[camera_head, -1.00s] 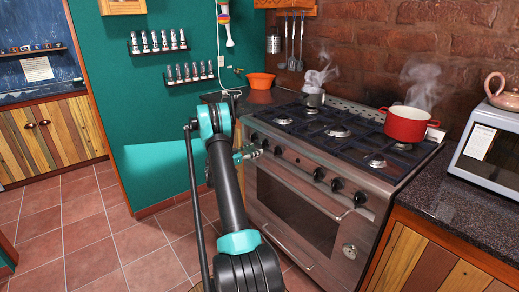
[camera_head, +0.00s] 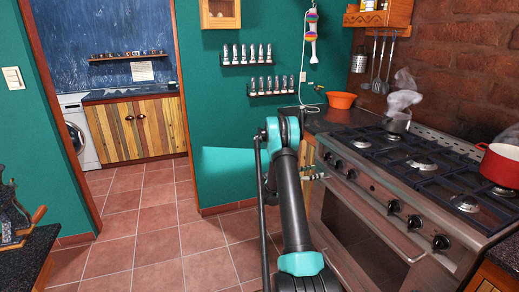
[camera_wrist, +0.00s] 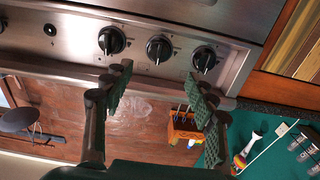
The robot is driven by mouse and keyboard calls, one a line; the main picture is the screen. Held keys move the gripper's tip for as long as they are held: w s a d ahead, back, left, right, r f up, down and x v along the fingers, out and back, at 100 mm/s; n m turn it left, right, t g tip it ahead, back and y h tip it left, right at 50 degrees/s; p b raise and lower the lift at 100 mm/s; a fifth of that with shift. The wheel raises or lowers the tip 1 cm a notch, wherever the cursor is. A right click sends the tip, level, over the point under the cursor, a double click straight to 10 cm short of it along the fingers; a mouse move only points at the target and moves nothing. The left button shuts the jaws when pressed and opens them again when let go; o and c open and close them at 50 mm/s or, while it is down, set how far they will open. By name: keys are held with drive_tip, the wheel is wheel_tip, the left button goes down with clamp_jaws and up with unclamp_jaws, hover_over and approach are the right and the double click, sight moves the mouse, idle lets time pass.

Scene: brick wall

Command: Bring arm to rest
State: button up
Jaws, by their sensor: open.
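My arm shows in the head view as a dark link with teal joints, reaching forward beside the stove (camera_head: 355,225). My gripper (camera_wrist: 155,88) shows in the wrist view with its two dark, textured fingers spread apart and nothing between them. In the head view, a small part of my gripper shows just right of the arm, close to the stove's left front edge; the arm hides the rest. The stove's steel front with black knobs (camera_wrist: 159,49) lies beyond the fingertips in the wrist view. I cannot tell the exact gap.
An orange bowl (camera_head: 341,99) stands on the counter left of the stove. A dark counter (camera_head: 30,250) is at the near left. The tiled floor (camera_head: 150,225) left of my arm is clear.

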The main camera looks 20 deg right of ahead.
drive_tip(key=shift+r, duration=0.1)
drive_tip(key=s+a+r+n+t+y, duration=0.1)
drive_tip(key=s+a+r+n+y, duration=0.3)
drive_tip(key=s+a, duration=0.25)
drive_tip(key=s+a+r+n+t+y, duration=0.1)
drive_tip(key=s+a+r+n+y, duration=0.3)
drive_tip(key=s+a, duration=0.3)
drive_tip(key=s+a+f+n+y, duration=0.2)
drive_tip(key=s+a+n+y, duration=0.2)
drive_tip(key=s+a, duration=0.8)
drive_tip(key=s+a+f+n+t+y, duration=0.1)
drive_tip(key=s+a+n+y, duration=0.4)
drive_tip(key=s+a, duration=0.7)
drive_tip(key=shift+s+a+f+y, duration=0.35)
drive_tip(key=shift+s+f+y, duration=0.25)
drive_tip(key=shift+s, duration=0.5)
drive_tip(key=shift+f, duration=0.1)
